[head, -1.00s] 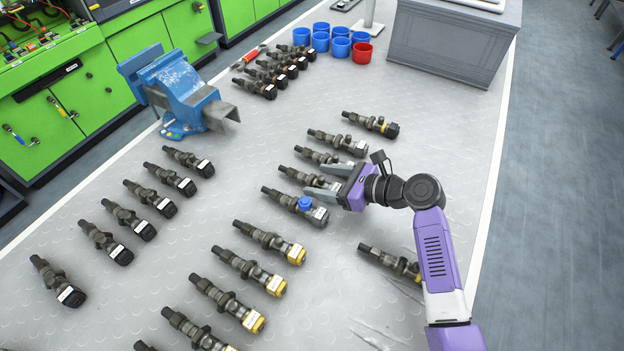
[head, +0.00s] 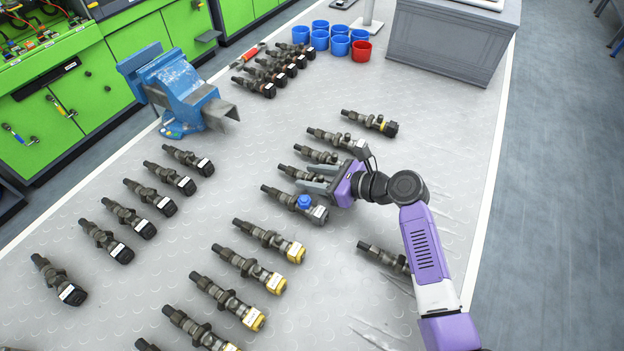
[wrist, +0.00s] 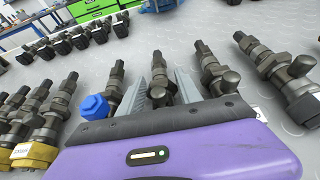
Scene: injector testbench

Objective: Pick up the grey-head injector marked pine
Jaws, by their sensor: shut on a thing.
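My gripper (head: 318,179) is in the middle row of grey-head injectors. Its two fingers are shut on one grey-head injector (head: 291,170), whose tip end sticks out beyond the fingers. In the wrist view this injector (wrist: 158,70) lies between the two grey fingers (wrist: 161,90). Its head is hidden behind the purple gripper body, and I cannot read any pine marking. It appears to lie at bench level. An injector with a blue cap (head: 270,191) lies beside it on the near side, and another grey-head injector (head: 310,153) on the far side.
Yellow-head injectors (head: 260,236) lie nearer in the row, black-head ones (head: 168,178) to the left. One injector (head: 380,257) lies near my arm. A blue vise (head: 185,95), blue cups (head: 340,47) and a red cup (head: 361,52) stand farther back. Neighbouring injectors are close to the fingers.

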